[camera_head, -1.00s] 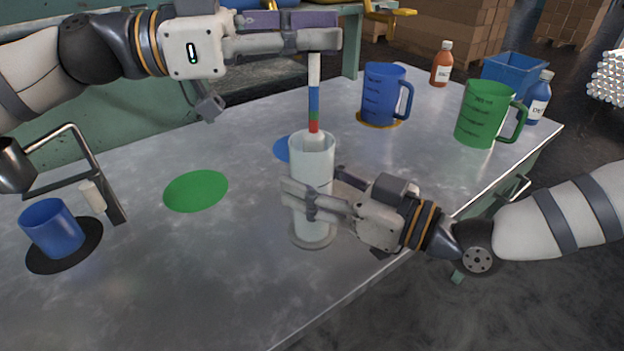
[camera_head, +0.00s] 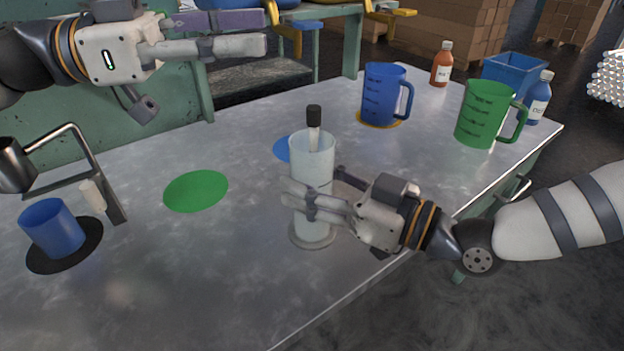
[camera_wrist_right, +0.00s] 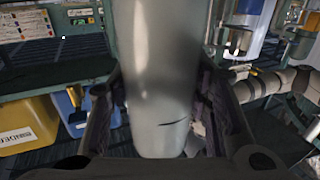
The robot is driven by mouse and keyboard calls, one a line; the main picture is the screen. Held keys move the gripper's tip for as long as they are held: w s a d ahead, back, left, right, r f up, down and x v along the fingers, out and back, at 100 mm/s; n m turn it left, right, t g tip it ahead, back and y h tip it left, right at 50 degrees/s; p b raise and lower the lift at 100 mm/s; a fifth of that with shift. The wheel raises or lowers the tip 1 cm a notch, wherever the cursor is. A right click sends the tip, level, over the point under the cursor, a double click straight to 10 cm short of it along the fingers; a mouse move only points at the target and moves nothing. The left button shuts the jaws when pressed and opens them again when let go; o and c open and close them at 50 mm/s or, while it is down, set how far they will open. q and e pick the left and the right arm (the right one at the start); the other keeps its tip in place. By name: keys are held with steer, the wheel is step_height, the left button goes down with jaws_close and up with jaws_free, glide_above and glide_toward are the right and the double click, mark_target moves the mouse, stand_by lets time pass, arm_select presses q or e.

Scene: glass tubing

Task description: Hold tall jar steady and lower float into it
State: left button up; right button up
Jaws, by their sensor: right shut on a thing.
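The tall jar (camera_head: 312,171), a pale translucent cylinder, stands upright on a round base on the table. My right gripper (camera_head: 314,196) is shut around its lower middle; the jar also fills the middle of the right wrist view (camera_wrist_right: 157,75) between the fingers. The float (camera_head: 313,130) is inside the jar, leaning slightly. Its dark tip and a short pale stem show above the rim; its lower part is hidden. My left gripper (camera_head: 264,32) is up and to the left of the jar, empty, its two fingers apart.
A blue jug (camera_head: 381,95) and a green jug (camera_head: 483,116) stand behind right, with bottles and a blue bin (camera_head: 512,72) beyond. A blue cup (camera_head: 51,230) sits under a metal stand at left. The table around the green disc (camera_head: 196,190) is clear.

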steer(key=o, duration=1.3)
steer(key=v, duration=1.2)
